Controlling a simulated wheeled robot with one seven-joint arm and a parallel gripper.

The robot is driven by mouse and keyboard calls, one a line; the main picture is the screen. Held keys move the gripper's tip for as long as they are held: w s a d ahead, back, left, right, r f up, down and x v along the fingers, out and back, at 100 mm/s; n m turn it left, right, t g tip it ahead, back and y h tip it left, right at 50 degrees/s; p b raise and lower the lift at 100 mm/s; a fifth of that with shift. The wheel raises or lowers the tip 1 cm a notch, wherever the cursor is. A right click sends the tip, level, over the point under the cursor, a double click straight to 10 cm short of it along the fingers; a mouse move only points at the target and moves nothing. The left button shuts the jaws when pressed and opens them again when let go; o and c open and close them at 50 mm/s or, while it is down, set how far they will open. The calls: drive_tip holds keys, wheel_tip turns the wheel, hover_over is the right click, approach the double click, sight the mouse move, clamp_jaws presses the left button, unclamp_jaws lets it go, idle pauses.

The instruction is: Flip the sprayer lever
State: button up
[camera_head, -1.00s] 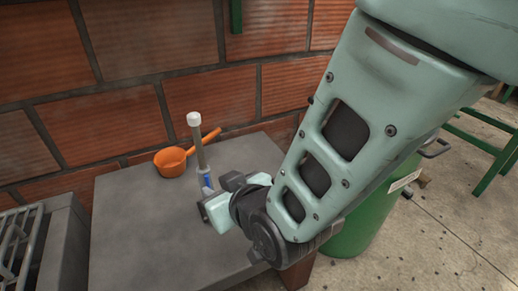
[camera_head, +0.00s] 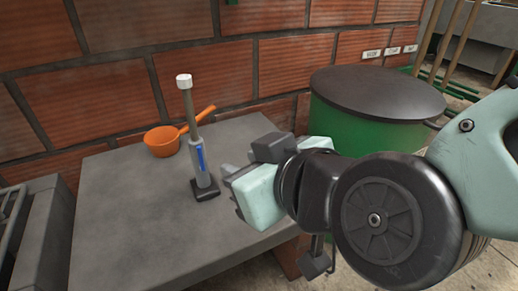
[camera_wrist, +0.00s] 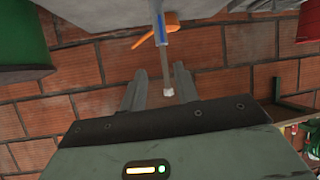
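A slim grey upright device (camera_head: 196,140) with a white cap, a blue label and a black square foot stands on the grey table (camera_head: 120,220). It appears to be the sprayer; I cannot make out a separate lever. In the wrist view the device (camera_wrist: 161,40) shows upside down, its white cap near the space between the fingers. My gripper (camera_head: 230,174) is just right of the device's lower part in the head view, with no clear contact. In the wrist view its two fingers (camera_wrist: 158,88) are apart, with nothing held between them.
An orange dipper (camera_head: 162,141) lies behind the device, its handle passing behind the shaft. A brick wall (camera_head: 200,60) closes off the back. A green drum (camera_head: 340,128) with a dark lid stands to the right. The table's front left is clear.

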drive_tip(key=shift+s+d+r+b, duration=0.2)
drive_tip(key=shift+s+b, duration=0.25)
drive_tip(key=shift+b, duration=0.25)
drive_tip(key=s+d+f+g+h+p, duration=0.1)
drive_tip(key=s+d+g+h+p, duration=0.15)
drive_tip(key=d, duration=0.35)
drive_tip(key=s+d+f+m+g+h+p, duration=0.1)
drive_tip(key=s+d+g+h+p, duration=0.1)
drive_tip(key=d+g+h+p, duration=0.3)
drive_tip(key=s+d+f+g+p, duration=0.1)
drive_tip(key=s+d+g, duration=0.1)
drive_tip(key=d, duration=0.5)
wheel_tip(320, 180, up, 37)
drive_tip(key=p, duration=3.6)
drive_tip(key=shift+w+a+f, duration=0.2)
drive_tip(key=shift+w, duration=0.05)
